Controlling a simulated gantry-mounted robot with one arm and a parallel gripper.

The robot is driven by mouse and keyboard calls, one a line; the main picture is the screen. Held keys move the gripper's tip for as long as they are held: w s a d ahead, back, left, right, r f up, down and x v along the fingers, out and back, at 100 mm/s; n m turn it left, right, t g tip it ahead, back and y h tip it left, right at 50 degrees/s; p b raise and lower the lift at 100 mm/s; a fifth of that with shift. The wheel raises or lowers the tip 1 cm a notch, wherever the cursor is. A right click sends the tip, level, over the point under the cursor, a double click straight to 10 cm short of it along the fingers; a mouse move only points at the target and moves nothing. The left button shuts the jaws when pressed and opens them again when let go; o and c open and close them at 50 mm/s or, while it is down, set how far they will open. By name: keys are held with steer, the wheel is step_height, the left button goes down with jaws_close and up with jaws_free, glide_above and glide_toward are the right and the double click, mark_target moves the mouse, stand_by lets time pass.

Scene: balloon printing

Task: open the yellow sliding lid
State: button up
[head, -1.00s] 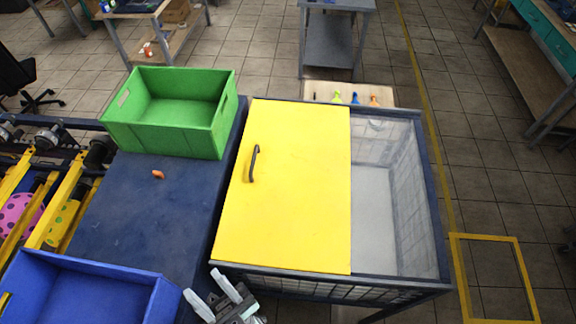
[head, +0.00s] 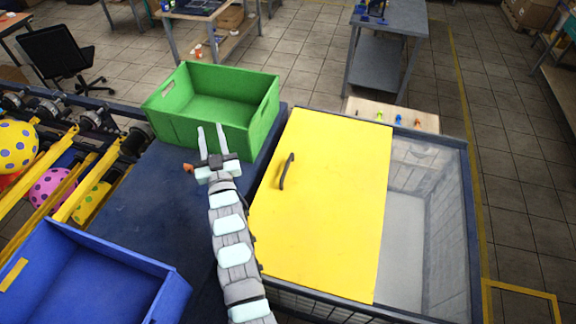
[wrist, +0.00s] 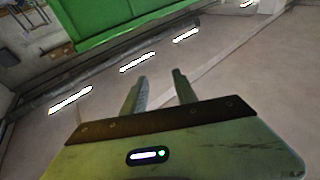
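The yellow sliding lid (head: 328,205) lies flat on top of a dark metal-framed mesh bin (head: 455,160). It covers the left and middle of the bin, and the right part of the bin is uncovered. A dark curved handle (head: 286,171) stands near the lid's left edge. My gripper (head: 211,140) is left of the lid and handle, in front of the green crate, apart from both lid and handle. Its two fingers are spread with nothing between them. In the wrist view my gripper (wrist: 157,88) is also open and empty; neither lid nor handle shows there.
A green crate (head: 190,130) stands at the back of the blue table (head: 135,190); it also shows in the wrist view (wrist: 115,40). A blue crate (head: 150,290) is at the front left. A small orange object (head: 188,167) lies beside my gripper. Balloons (head: 50,190) sit at far left.

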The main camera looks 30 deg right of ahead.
steer(key=w+d+g+b, duration=0.1)
steer(key=w+d+g, duration=0.1)
steer(key=d, duration=0.3)
steer(key=w+d+f+m+g+h+b, duration=0.1)
steer(key=w+d+g, duration=0.1)
steer(key=d+g, duration=0.1)
steer(key=w+d+m+g+b, duration=0.1)
steer(key=w+d+g, duration=0.1)
steer(key=d, duration=0.4)
steer(key=shift+d+f+g+h, duration=0.3)
steer(key=shift+f+g+h, duration=0.1)
steer(key=shift+g, duration=0.3)
steer(key=s+d+m+g, duration=0.1)
steer(key=s+d+g, duration=0.2)
steer(key=d, duration=0.2)
steer(key=m+g+y+b, duration=0.2)
steer(key=m+g, duration=0.1)
steer(key=g, duration=0.4)
glide_toward(287, 164)
steer(key=p+x, duration=0.1)
steer(key=x, duration=0.7)
steer(key=shift+p, duration=0.35)
steer(key=shift+c, duration=0.3)
steer(key=shift+r, duration=0.1)
jaws_close()
